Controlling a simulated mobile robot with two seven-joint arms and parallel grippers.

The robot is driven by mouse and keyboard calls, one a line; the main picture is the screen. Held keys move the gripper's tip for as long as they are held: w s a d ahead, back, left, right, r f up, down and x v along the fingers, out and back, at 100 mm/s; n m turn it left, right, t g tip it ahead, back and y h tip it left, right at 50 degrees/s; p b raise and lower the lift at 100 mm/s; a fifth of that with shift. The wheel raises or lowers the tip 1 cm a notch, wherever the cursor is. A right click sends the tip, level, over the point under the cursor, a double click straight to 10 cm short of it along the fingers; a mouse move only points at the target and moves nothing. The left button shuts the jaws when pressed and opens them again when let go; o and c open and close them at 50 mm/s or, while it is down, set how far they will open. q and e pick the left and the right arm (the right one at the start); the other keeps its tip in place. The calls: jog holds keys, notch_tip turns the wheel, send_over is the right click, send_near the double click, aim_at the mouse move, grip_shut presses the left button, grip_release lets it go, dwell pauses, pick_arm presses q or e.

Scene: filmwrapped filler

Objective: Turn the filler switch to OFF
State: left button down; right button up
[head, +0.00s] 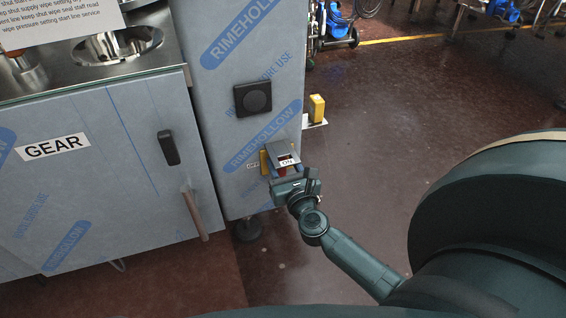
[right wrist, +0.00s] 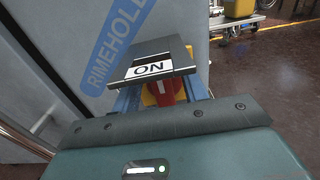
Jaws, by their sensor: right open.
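The filler switch shows in the head view as a yellow plate (head: 264,162) on the side of the film-wrapped cabinet, partly behind my right gripper (head: 284,173). A grey flap with an ON label (head: 287,161) covers its upper part. An OFF label (head: 253,165) is on the cabinet to its left. In the right wrist view, the red switch handle (right wrist: 167,100) is under the ON plate (right wrist: 150,68), in front of the yellow plate. My right gripper is open, with its blue fingers on either side of the red handle. I cannot tell if they touch it. My left gripper is out of view.
The wrapped cabinet (head: 230,60) carries a black square fitting (head: 253,99) above the switch. The floor at the right is open.

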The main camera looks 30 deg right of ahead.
jog(key=shift+w, duration=0.1)
jog(key=shift+c, duration=0.4)
grip_shut()
